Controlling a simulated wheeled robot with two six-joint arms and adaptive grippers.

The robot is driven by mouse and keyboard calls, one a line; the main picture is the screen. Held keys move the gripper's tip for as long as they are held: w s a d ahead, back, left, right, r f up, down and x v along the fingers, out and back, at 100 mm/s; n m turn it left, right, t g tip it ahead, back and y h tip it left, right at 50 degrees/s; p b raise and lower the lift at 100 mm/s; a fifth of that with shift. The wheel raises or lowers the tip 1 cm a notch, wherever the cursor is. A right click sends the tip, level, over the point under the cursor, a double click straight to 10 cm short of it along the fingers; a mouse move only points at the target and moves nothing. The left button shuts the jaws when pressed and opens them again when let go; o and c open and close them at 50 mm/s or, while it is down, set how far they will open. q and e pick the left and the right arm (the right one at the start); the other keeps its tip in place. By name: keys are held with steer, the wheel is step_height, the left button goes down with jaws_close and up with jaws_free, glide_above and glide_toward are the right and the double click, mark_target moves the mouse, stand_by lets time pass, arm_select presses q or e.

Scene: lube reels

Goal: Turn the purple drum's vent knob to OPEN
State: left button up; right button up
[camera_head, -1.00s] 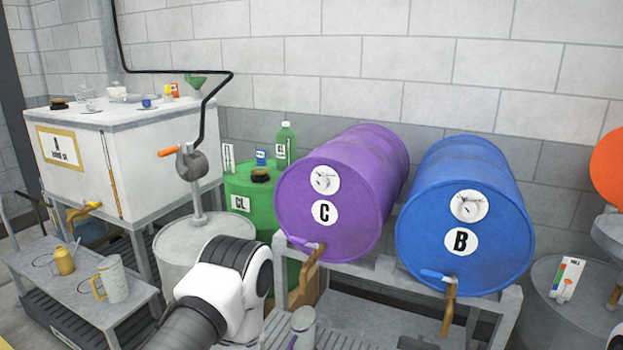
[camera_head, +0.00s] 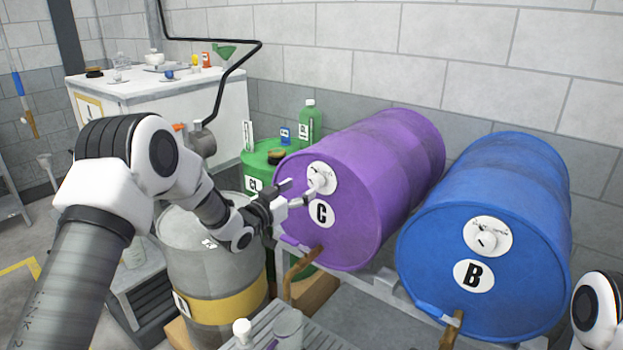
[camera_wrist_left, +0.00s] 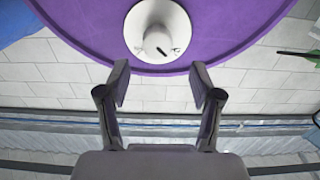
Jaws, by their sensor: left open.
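The purple drum (camera_head: 365,225), marked C, lies on its side on a stand, its round end facing me. Its vent knob (camera_head: 319,179) sits on a white round dial near the top of that end. In the left wrist view the knob (camera_wrist_left: 155,28) shows close up on its dial, with a short dark mark; its lettering is too small to read. My left gripper (camera_head: 303,193) is at the drum's face, just in front of the dial and partly covering it. In the wrist view its two fingers (camera_wrist_left: 159,69) are apart, with nothing between them and the knob beyond their tips.
A blue drum (camera_head: 480,285) marked B, with its own dial, lies to the right. A green drum (camera_head: 262,160) with a bottle (camera_head: 310,122) stands behind left. A grey drum with a yellow band (camera_head: 230,303) stands below my left arm.

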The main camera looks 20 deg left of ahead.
mark_target(313, 184)
arm_select(q)
steer(key=x, duration=0.4)
steer(key=f+p+x, duration=0.1)
steer(key=x, duration=0.1)
steer(key=shift+d+r, duration=0.1)
steer(key=shift+d, duration=0.2)
steer(key=shift+w, duration=0.3)
steer(key=shift+s+a+r, duration=0.1)
steer(key=shift+s+r, duration=0.05)
steer(key=c, duration=1.1)
steer(key=shift+c, duration=0.2)
